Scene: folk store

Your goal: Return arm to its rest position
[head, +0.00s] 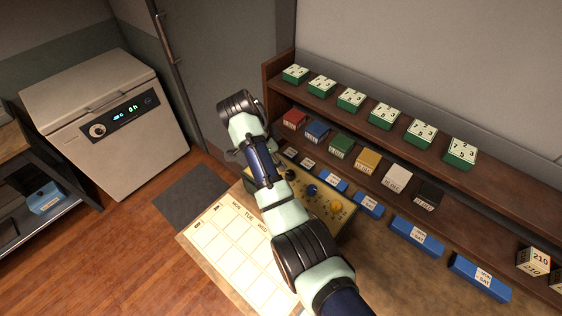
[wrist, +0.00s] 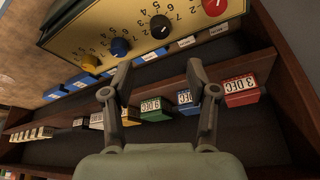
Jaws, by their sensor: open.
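My arm reaches up from the lower right across the counter in the head view, and its far end (head: 240,105) is raised above the counter's back left corner. The jaws are not clear in that view. In the wrist view my gripper (wrist: 162,80) is open, with two grey fingers apart and nothing held between them. Beyond the fingers is a shelf with coloured blocks, including a green block (wrist: 155,107), a blue block (wrist: 187,102) and a red block (wrist: 241,91).
A yellow dial panel (wrist: 135,30) stands close to my fingers, partly behind my arm in the head view. A calendar sheet (head: 232,250) lies on the counter. Numbered green-and-white blocks (head: 385,115) line the upper shelf. A white freezer (head: 105,120) stands left, with open floor before it.

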